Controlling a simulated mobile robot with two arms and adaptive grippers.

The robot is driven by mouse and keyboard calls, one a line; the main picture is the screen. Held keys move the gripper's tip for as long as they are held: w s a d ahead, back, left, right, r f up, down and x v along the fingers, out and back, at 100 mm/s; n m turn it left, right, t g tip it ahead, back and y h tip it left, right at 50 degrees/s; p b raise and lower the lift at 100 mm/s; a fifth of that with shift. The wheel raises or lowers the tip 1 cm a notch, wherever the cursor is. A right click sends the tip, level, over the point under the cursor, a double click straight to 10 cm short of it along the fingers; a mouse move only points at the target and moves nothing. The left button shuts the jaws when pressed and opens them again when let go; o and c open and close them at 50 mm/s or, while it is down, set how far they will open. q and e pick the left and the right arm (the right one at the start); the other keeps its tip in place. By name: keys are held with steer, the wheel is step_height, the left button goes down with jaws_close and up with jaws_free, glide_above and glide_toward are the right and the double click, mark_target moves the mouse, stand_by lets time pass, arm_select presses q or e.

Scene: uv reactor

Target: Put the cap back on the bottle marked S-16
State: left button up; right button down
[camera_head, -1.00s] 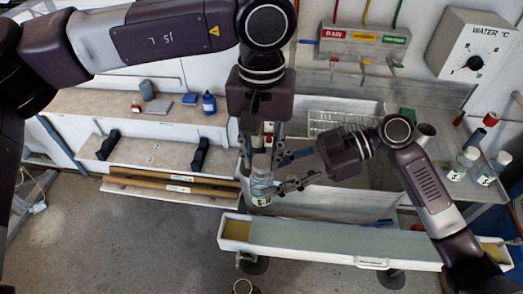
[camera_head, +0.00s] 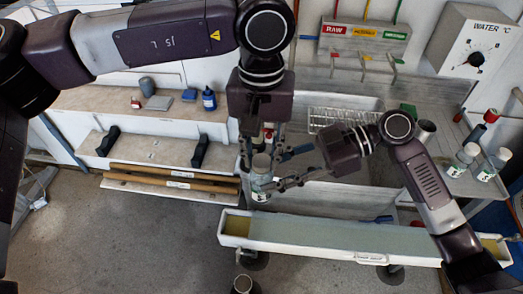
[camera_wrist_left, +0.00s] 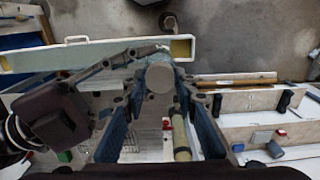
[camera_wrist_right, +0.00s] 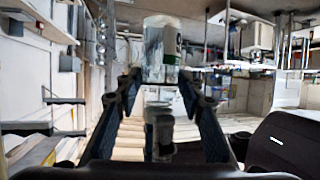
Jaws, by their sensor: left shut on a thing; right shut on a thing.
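The bottle (camera_head: 261,194) is clear with a white and green label; its marking is too small to read. My right gripper (camera_head: 272,186) is shut on it and holds it in the air, roughly upright. The bottle also shows between the fingertips in the right wrist view (camera_wrist_right: 160,48). A grey round cap (camera_head: 261,161) is at the bottle's top. My left gripper (camera_head: 260,156) points down from above, shut on the cap, whose flat top shows in the left wrist view (camera_wrist_left: 160,77). I cannot tell whether the cap is seated on the neck.
A long white trough (camera_head: 330,243) lies below and in front of the grippers. A wire rack (camera_head: 340,118) is behind the right gripper. A wooden shelf (camera_head: 150,152) is at left.

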arm_select(q)
steer(key=m, duration=1.3)
steer(key=shift+a, duration=0.1)
steer(key=o, duration=0.7)
steer(key=shift+r, duration=2.25)
